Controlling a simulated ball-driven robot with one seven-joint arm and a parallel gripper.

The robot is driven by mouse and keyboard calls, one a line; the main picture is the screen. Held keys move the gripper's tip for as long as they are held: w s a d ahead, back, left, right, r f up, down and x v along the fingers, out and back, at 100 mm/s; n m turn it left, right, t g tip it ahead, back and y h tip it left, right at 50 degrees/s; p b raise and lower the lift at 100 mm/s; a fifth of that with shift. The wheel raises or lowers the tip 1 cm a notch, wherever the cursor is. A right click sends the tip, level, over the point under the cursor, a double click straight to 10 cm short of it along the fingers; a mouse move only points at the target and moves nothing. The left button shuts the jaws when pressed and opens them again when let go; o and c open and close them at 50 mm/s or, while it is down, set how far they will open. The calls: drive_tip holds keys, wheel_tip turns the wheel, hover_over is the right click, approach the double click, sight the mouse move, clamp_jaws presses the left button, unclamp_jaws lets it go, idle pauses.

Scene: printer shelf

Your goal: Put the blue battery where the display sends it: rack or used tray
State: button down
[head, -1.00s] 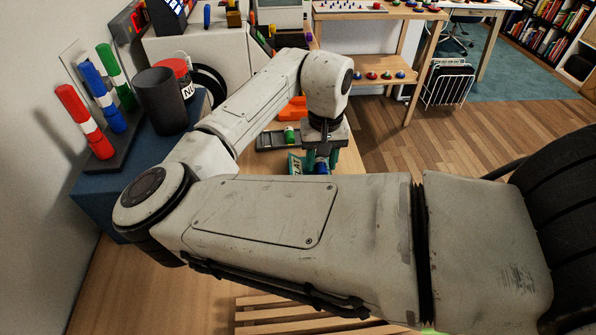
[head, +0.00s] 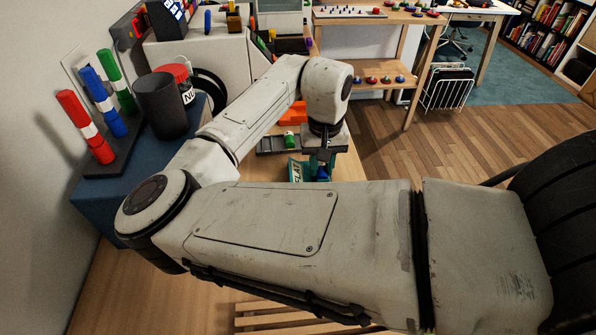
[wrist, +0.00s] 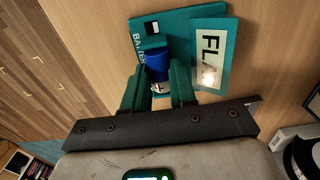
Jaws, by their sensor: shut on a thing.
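My gripper (wrist: 158,86) has teal fingers and is shut on the blue battery (wrist: 156,65), which has a pale lower end. In the head view my gripper (head: 321,160) is low over the wooden table, with the blue battery (head: 322,174) just visible below it. The battery is at the teal battery device (wrist: 190,25); I cannot tell whether it still touches it. A dark tray (head: 268,146) behind holds a green battery (head: 290,139).
An orange object (head: 297,113) lies behind the dark tray. On the left, a blue surface holds a stand with red (head: 85,125), blue and green cylinders, a dark cup (head: 162,105) and a red-lidded jar (head: 184,82). Open wooden floor (head: 400,150) lies to the right.

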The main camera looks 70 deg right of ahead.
drive_tip(key=shift+r+p, duration=3.4)
drive_tip(key=shift+r, duration=0.05)
